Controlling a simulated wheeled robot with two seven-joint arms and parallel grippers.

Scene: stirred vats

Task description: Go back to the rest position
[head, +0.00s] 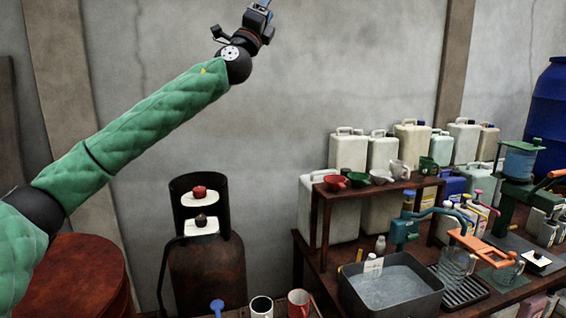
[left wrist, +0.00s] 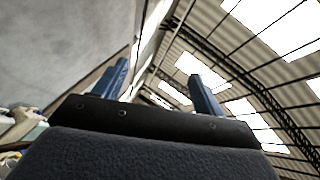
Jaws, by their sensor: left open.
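My left arm in its green quilted sleeve reaches up from the left in the head view. My left gripper (head: 260,8) is at the top edge of that view, raised high in front of the grey wall and partly cut off. In the left wrist view my left gripper (left wrist: 158,85) has its two blue fingers wide apart, with nothing between them. It points up toward the roof. My right gripper is in neither view.
A rusty barrel (head: 205,270) with two buttons stands below my arm. To the right, a wooden bench holds a grey basin (head: 392,292), a small shelf (head: 375,187) with cups, and several canisters (head: 348,150). A blue drum (head: 548,110) stands far right. Space around my raised gripper is clear.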

